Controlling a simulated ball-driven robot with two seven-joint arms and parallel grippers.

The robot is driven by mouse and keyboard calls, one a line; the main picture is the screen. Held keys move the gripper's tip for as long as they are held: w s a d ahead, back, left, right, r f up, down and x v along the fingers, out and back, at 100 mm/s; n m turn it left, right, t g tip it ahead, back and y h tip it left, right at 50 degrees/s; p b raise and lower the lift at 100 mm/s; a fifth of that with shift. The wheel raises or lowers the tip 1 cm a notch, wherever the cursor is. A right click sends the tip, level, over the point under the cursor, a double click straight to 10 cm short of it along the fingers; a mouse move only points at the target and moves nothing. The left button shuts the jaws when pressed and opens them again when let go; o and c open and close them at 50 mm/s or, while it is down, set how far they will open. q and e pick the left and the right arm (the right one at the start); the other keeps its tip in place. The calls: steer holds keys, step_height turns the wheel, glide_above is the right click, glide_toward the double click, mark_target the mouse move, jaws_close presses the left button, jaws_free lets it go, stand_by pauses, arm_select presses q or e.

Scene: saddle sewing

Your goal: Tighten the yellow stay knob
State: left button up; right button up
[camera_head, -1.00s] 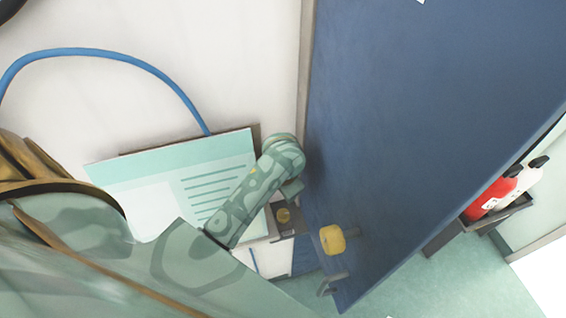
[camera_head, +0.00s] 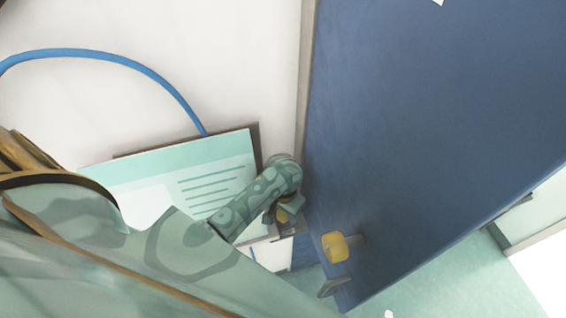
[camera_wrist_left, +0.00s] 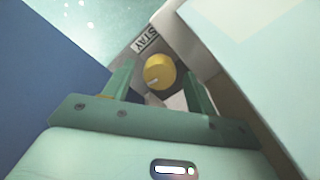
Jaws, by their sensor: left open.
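The yellow stay knob (camera_wrist_left: 160,72) shows in the left wrist view, round with a pale mark on its face, next to a plate labelled STAY (camera_wrist_left: 146,40). My left gripper (camera_wrist_left: 160,84) is open, with one finger on each side of the knob in that picture. I cannot tell whether the fingers touch it. In the head view the left gripper (camera_head: 291,209) is at the lower door edge by the wall and partly covers the small yellow stay knob (camera_head: 282,216). My right gripper is not in view.
The blue door (camera_head: 430,120) stands right of my left arm, with a larger yellow door knob (camera_head: 335,247) and a grey lever (camera_head: 333,286) low on it. A teal-and-white board (camera_head: 190,175) and a blue hose (camera_head: 130,60) are on the pale wall at left.

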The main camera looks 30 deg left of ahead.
arm_select(q)
steer(key=shift+f, duration=0.2)
steer(key=c, duration=1)
steer(key=shift+m, duration=2.9)
steer(key=o, duration=1)
